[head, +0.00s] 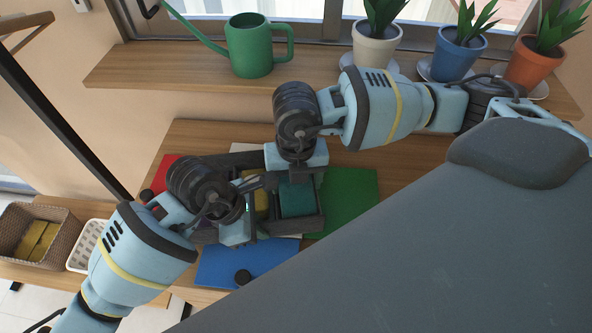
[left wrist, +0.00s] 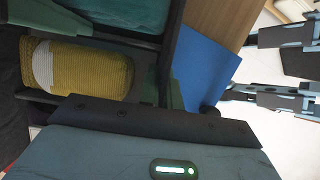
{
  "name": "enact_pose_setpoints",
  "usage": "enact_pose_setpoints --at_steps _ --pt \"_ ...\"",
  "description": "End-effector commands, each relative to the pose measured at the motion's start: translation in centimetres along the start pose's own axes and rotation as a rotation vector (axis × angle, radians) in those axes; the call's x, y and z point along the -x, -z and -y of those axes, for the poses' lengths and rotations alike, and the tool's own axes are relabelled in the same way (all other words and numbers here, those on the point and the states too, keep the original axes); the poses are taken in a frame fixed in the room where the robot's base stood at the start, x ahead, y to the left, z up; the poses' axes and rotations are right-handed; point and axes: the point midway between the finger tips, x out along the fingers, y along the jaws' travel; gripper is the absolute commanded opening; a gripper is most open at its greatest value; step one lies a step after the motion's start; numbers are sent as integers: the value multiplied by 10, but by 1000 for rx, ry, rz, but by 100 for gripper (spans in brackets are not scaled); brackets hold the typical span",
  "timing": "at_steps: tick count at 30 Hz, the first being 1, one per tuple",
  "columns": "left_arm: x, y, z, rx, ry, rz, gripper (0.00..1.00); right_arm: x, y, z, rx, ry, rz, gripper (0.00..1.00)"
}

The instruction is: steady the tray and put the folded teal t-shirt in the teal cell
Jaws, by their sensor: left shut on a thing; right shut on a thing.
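The dark tray (head: 312,224) lies on the wooden table, partly hidden by my arms. A folded teal t-shirt (head: 297,199) lies within the tray's right-hand cell; its edge also shows at the top of the left wrist view (left wrist: 125,12). A mustard knitted item (head: 261,203) with a white band lies in the adjoining cell, clear in the left wrist view (left wrist: 85,70). My left gripper (head: 250,224) is shut on the tray's near left side. My right gripper (head: 298,175) is shut on the teal t-shirt at its far edge; its fingertips are mostly hidden.
A green sheet (head: 347,200), a blue sheet (head: 250,260) and a red sheet (head: 160,175) surround the tray. A green watering can (head: 252,48) and several potted plants stand on the shelf behind. A wicker basket (head: 22,218) and a white basket (head: 84,247) stand left.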

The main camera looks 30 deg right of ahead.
Motion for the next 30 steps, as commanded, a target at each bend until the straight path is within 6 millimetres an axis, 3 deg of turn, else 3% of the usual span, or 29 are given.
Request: enact_pose_setpoints --at_steps 30 --pt "0 0 0 -1 -1 1 0 -11 0 0 0 -1 0 44"
